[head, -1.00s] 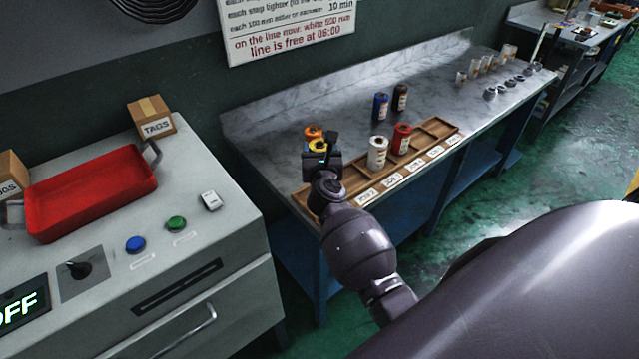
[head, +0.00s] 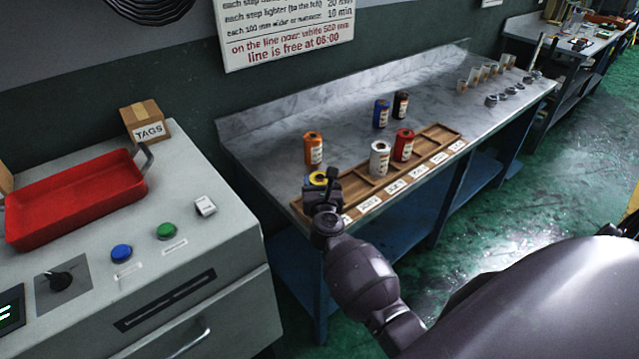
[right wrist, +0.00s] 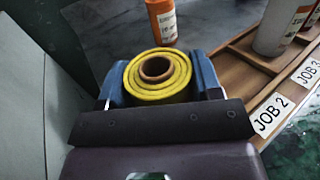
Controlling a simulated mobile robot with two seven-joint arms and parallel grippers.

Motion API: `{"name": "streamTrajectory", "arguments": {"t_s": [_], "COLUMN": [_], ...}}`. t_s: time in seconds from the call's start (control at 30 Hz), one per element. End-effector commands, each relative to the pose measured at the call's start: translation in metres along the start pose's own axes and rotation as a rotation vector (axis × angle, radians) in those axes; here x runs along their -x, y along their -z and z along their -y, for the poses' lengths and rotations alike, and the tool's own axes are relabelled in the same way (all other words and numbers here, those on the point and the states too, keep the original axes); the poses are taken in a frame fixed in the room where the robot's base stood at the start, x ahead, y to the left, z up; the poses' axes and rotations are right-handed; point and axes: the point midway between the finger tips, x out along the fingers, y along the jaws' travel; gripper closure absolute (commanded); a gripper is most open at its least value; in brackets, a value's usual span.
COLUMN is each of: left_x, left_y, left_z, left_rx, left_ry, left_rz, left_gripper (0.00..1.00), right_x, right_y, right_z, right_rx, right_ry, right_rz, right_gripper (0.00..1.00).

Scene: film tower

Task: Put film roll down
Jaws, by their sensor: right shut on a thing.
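A yellow film roll (head: 318,179) is in my right gripper (head: 322,186), at the near left end of the wooden tray (head: 436,131). In the right wrist view the yellow roll (right wrist: 158,76) stands end-on between the two blue fingers of my right gripper (right wrist: 160,82), which are shut on it. Its underside is hidden, so I cannot tell whether it touches the tray. A white roll (head: 379,158) and a red roll (head: 403,145) stand upright in tray compartments. My left gripper is out of view.
An orange roll (head: 313,149) stands on the marble bench (head: 345,110) just behind my gripper. A blue roll (head: 381,114) and a black roll (head: 400,104) stand farther back. At left is a grey machine (head: 195,265) with a red tray (head: 75,200).

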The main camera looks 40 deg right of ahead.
Motion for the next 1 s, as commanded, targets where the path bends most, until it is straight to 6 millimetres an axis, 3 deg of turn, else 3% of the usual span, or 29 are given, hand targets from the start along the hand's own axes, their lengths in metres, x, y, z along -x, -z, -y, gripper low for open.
{"name": "streamTrajectory", "arguments": {"t_s": [0.23,0.27,0.4,0.8,1.0], "left_x": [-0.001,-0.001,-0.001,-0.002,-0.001], "left_y": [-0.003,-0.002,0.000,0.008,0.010], "left_z": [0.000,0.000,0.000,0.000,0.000], "left_rx": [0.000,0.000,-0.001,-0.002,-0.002], "left_ry": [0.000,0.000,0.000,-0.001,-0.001], "left_rz": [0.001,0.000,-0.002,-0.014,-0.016], "left_gripper": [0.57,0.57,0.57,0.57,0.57], "right_x": [0.000,0.000,0.000,0.002,0.034], "right_y": [0.004,0.003,0.003,-0.002,0.000], "right_z": [0.000,0.000,0.000,0.000,0.001], "right_rx": [0.000,0.000,0.000,0.000,-0.002], "right_ry": [0.000,0.000,0.000,0.000,0.001], "right_rz": [0.000,0.000,0.000,0.000,-0.002], "right_gripper": [0.70,0.37,0.16,0.16,0.16]}}
